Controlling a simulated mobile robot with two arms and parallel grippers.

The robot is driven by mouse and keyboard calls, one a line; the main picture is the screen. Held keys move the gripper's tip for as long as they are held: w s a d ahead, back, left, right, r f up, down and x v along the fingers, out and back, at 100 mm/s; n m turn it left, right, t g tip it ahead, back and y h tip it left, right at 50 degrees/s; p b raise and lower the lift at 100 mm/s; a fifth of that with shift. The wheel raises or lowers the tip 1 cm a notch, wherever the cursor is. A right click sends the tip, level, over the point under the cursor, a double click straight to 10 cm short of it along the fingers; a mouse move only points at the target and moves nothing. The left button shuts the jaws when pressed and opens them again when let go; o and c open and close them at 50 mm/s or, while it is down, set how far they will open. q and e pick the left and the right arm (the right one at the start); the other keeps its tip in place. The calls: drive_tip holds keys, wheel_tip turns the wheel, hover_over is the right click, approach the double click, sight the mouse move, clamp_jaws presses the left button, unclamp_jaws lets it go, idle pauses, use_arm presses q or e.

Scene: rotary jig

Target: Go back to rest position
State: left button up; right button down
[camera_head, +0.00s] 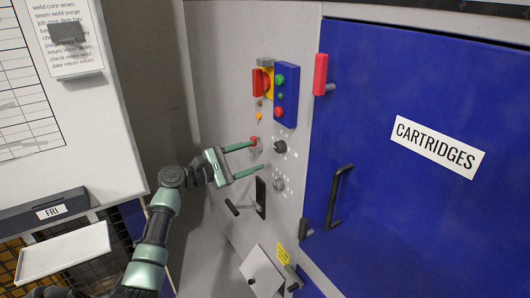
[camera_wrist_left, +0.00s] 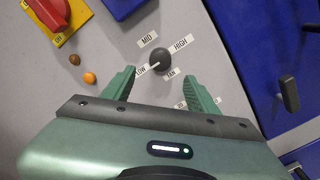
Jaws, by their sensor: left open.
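My left gripper (camera_head: 250,160) is open, with its two green fingers apart and nothing between them. It is in front of the grey control panel (camera_head: 226,90), near a black rotary knob (camera_head: 280,146). In the left wrist view the knob (camera_wrist_left: 160,61) lies just beyond the fingertips (camera_wrist_left: 160,82), among labels reading LOW, MID, HIGH and FAN. I cannot tell from the views whether a finger touches the panel. My right gripper is not in view.
A blue cabinet door (camera_head: 400,90) labelled CARTRIDGES, with a black handle (camera_head: 338,196), stands at the right. A red and yellow switch (camera_head: 262,83) and a blue button box (camera_head: 287,95) jut out above. A whiteboard (camera_head: 90,130) and white tray (camera_head: 63,252) are at the left.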

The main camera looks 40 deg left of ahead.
use_arm(q)
drive_tip(key=s+d+f+m+g+y, duration=0.1)
drive_tip(key=s+f+g, duration=0.1)
drive_tip(key=f, duration=1)
drive_tip(key=s+d+f+m+g+y, duration=0.2)
drive_tip(key=s+f+g, duration=0.1)
drive_tip(key=f, duration=0.9)
drive_tip(key=s+d+f+m+g+y, duration=0.1)
drive_tip(key=s+f+g, duration=0.1)
drive_tip(key=f, duration=1)
drive_tip(key=s+d+f+m+g+y, duration=0.1)
drive_tip(key=s+d+f+m+g, duration=0.15)
drive_tip(key=s+f, duration=0.7)
drive_tip(key=s+d+f+m+g, duration=0.2)
drive_tip(key=s+d+f+m, duration=0.3)
drive_tip(key=s, duration=0.7)
drive_tip(key=s+d+f+m+g+y, duration=0.1)
drive_tip(key=s+d+f+m+g, duration=0.1)
drive_tip(key=s+d+f+m, duration=0.4)
drive_tip(key=s+d+f+m+g, duration=0.2)
drive_tip(key=s+d+f+m, duration=0.3)
drive_tip(key=s, duration=1.4)
wheel_tip(320, 180, down, 5)
drive_tip(key=m, duration=0.3)
drive_tip(key=shift+d+y, duration=0.2)
drive_tip(key=shift+y, duration=0.2)
drive_tip(key=shift+f, duration=0.1)
